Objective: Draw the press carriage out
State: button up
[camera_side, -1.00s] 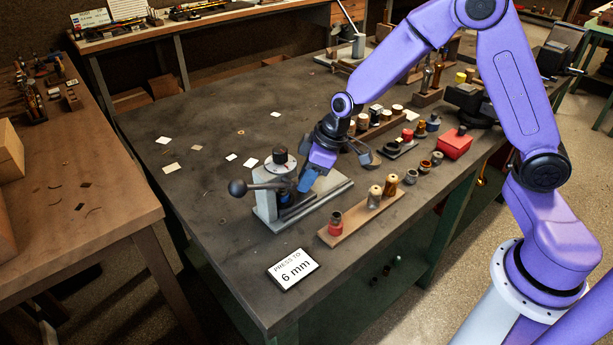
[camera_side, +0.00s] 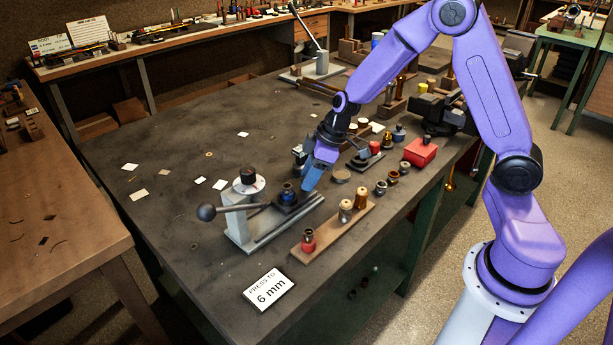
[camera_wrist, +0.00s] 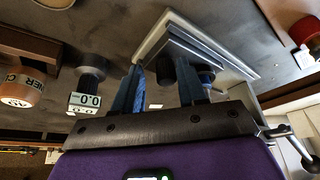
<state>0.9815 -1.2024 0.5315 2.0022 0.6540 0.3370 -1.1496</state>
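The arbor press (camera_side: 236,222) stands on the bench with a round dark-topped head and a ball-ended lever. Its press carriage (camera_side: 287,206) sits on the grey rail, clear of the head on the right side. My gripper (camera_side: 308,186) points down at the carriage's outer end. In the wrist view, its two blue fingers (camera_wrist: 161,72) stand on either side of a dark knob (camera_wrist: 166,70) at the carriage end.
A wooden rack (camera_side: 333,232) with several small parts lies just in front of the press. A "PRESS TO 6 mm" sign (camera_side: 267,290) lies near the bench's front edge. A red box (camera_side: 420,152) stands to the right. The bench left of the press is mostly clear.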

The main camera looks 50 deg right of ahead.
jog(key=shift+a, duration=0.15)
jog(key=shift+r, duration=0.25)
jog(key=v, duration=1.7)
jog(key=shift+f, duration=0.1)
jog(key=s+a+f+n+g+h, duration=0.1)
jog(key=s+a+f, duration=0.1)
jog(key=s, duration=0.6)
jog(key=s+a+f+n+g, duration=0.1)
jog(key=s+a+f, duration=0.1)
jog(key=s, duration=0.7)
jog(key=s+a+f+n+g+h, duration=0.1)
jog(key=s+a+f, duration=0.1)
jog(key=s, duration=0.6)
jog(key=shift+s+a+n+h, duration=0.3)
jog(key=shift+a, duration=0.5)
